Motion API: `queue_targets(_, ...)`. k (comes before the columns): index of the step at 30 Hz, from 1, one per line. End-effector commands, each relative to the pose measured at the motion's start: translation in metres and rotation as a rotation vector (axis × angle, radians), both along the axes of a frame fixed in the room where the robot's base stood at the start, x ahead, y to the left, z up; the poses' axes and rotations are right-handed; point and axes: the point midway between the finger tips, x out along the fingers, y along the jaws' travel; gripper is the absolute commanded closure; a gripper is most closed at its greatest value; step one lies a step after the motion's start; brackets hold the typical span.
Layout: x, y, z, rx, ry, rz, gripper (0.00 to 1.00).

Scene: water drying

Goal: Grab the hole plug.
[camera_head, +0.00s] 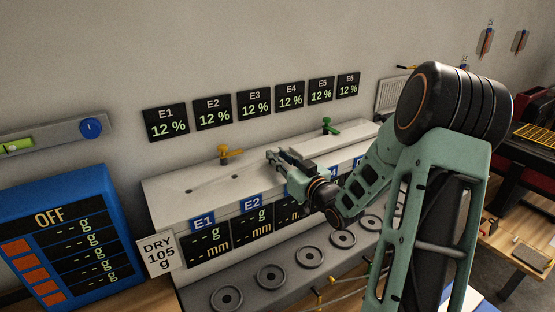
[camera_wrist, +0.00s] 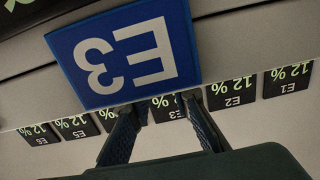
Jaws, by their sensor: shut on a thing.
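My gripper (camera_head: 274,157) is over the white top of the long machine (camera_head: 165,190), around the E3 position. Its two dark fingers also show in the wrist view (camera_wrist: 160,108), a little apart. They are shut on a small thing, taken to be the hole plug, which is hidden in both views. The blue E3 sign (camera_wrist: 122,52) appears upside down and close up in the wrist view. Two dark open holes show in the white top to the left of my gripper, near E1 and E2.
An orange valve-like fitting (camera_head: 228,153) stands behind the holes, and a green one (camera_head: 330,126) is farther right. Dark 12 % screens (camera_head: 254,102) hang on the wall. Round grey discs (camera_head: 271,277) line the front ledge. A blue display panel (camera_head: 60,240) stands at left.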

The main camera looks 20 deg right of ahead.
Motion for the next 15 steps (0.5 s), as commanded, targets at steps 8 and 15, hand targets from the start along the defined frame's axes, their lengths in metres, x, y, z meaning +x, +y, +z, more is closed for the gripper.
queue_targets(8, -0.007, 0.005, 0.034, -0.004, -0.002, 0.001, 0.96)
queue_targets(15, -0.031, 0.022, 0.069, -0.006, -0.003, 0.000, 0.96)
